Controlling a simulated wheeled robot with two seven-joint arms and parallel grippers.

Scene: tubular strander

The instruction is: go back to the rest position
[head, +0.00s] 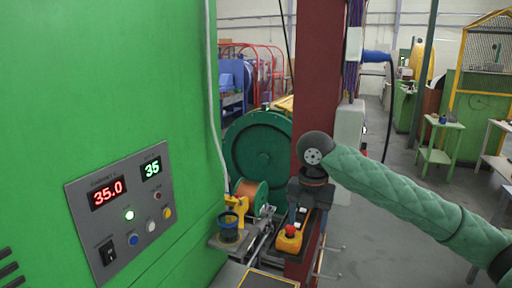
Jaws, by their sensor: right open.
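My right arm comes in from the right in a green padded sleeve and bends down at a dark round joint. My right gripper (299,216) hangs below that joint, pointing down in front of the dark red column, just above a yellow box with a red button (290,238). Its jaws are open and I see nothing held between them. The fingertips are small and dark, and I cannot tell whether they touch the box. My left gripper is not in view.
A green cabinet with a control panel (122,213), its displays lit, fills the left. Beside it are a copper-coloured spool (250,196), a yellow-and-dark fixture (232,222) and a large green wheel (258,150). The dark red column (320,75) stands behind my gripper. Grey floor (385,235) is open at right.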

